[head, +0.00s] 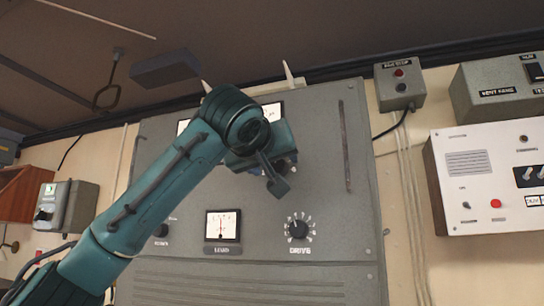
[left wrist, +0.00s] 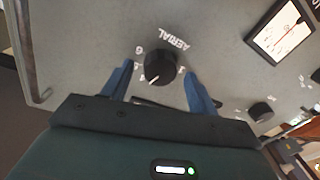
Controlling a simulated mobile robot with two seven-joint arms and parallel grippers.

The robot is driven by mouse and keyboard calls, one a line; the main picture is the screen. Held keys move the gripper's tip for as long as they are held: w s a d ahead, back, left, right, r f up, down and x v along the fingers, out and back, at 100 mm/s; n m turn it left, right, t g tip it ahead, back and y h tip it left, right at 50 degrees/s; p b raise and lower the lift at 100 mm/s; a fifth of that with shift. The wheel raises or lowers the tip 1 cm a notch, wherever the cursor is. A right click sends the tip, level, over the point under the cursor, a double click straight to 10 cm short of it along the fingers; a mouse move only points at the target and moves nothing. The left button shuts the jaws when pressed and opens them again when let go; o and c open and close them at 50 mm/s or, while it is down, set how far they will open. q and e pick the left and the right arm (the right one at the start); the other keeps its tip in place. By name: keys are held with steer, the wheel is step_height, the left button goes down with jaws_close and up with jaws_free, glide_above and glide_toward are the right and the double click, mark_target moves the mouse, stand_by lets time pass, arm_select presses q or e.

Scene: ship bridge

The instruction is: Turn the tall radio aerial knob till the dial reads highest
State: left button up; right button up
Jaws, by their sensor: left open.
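The black aerial knob (left wrist: 160,67) shows in the left wrist view, with the word AERIAL printed beside it and a white pointer line on it. My left gripper (left wrist: 160,82) is open, with its blue fingers on either side of the knob; I cannot tell whether they touch it. In the head view my left gripper (head: 268,165) is in front of the upper grey radio panel (head: 330,150), and my arm hides the knob. A lit dial (left wrist: 280,32) with a needle is at the upper right of the wrist view. My right gripper is not in view.
Lower on the panel are a small meter (head: 223,225) and the DRIVE knob (head: 299,229). Another black knob (left wrist: 261,112) is near the aerial knob. A metal handle (head: 344,146) stands out on the panel's right. A white box (head: 490,180) is on the wall at right.

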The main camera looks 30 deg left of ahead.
arm_select(q)
steer(key=shift+c, duration=0.6)
steer(key=c, duration=0.9)
steer(key=shift+o, duration=0.2)
steer(key=shift+f+b, duration=0.15)
steer(key=shift+b, duration=0.35)
steer(key=shift+d+f+n+b, duration=0.1)
steer(key=shift+n+b, duration=0.7)
steer(key=shift+b, duration=0.15)
steer(key=shift+n+b, duration=0.6)
steer(key=shift+n, duration=0.3)
steer(key=n, duration=0.2)
steer(key=n+b, duration=0.1)
steer(key=shift+r+n+g+h, duration=0.25)
steer(key=shift+n+g+h, duration=0.05)
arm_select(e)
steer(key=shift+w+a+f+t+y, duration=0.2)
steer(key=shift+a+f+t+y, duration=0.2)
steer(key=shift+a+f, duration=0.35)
arm_select(q)
steer(key=shift+a+n, duration=0.2)
steer(key=shift+n, duration=0.2)
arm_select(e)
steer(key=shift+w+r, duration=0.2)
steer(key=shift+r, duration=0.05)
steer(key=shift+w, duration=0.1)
